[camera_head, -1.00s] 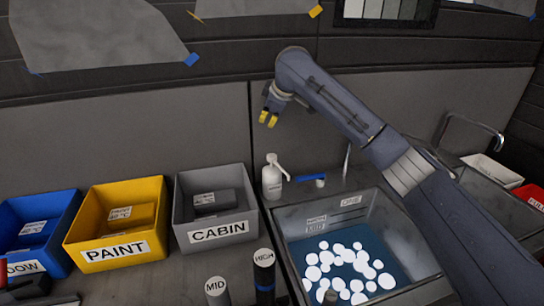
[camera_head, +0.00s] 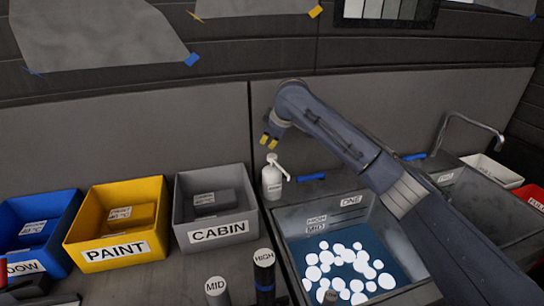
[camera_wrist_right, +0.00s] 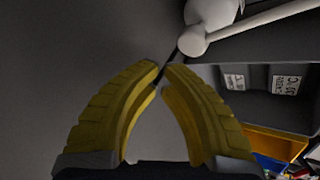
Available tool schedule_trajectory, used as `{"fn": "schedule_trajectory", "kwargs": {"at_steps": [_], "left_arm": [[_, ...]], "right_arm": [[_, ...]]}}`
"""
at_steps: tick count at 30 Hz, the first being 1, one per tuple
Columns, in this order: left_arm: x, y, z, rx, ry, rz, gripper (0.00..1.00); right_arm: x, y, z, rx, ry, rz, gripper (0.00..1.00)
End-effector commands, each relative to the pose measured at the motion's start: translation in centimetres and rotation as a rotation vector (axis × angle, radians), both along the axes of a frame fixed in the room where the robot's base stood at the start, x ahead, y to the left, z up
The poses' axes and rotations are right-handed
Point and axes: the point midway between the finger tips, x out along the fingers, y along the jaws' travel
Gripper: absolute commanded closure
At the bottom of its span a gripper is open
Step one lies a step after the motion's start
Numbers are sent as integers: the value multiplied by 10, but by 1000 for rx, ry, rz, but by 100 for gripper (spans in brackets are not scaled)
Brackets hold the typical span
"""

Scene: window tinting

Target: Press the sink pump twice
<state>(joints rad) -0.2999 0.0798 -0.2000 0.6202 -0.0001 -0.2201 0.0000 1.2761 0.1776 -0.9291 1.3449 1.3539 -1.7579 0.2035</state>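The sink pump is a white bottle (camera_head: 272,182) with a pump head and a thin spout. It stands upright on the counter between the grey CABIN bin and the sink. My right gripper (camera_head: 268,140) is just above the pump head in the head view, its yellow fingertips pointing down. In the right wrist view the fingers (camera_wrist_right: 163,68) come together at their tips with nothing between them. The white pump head and spout (camera_wrist_right: 210,25) show beyond the tips, at the top; I see no clear contact. My left gripper is not in view.
The sink basin (camera_head: 285,222), holding blue water and white foam, is right of the pump. The grey CABIN bin (camera_head: 218,232), yellow PAINT bin (camera_head: 115,252) and a blue bin stand left.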

Motion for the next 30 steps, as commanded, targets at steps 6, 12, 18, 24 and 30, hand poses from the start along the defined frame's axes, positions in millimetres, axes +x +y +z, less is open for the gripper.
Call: {"fn": "schedule_trajectory", "kwargs": {"at_steps": [6,12,18,24,30], "left_arm": [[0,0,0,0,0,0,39],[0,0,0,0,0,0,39],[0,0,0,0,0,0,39],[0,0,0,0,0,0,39],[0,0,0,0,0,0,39]], "right_arm": [[0,0,-11,0,0,0,100],[0,0,-14,0,0,0,100],[0,0,-14,1,0,0,100],[0,0,-14,1,0,0,100],[0,0,-14,1,0,0,100]]}}
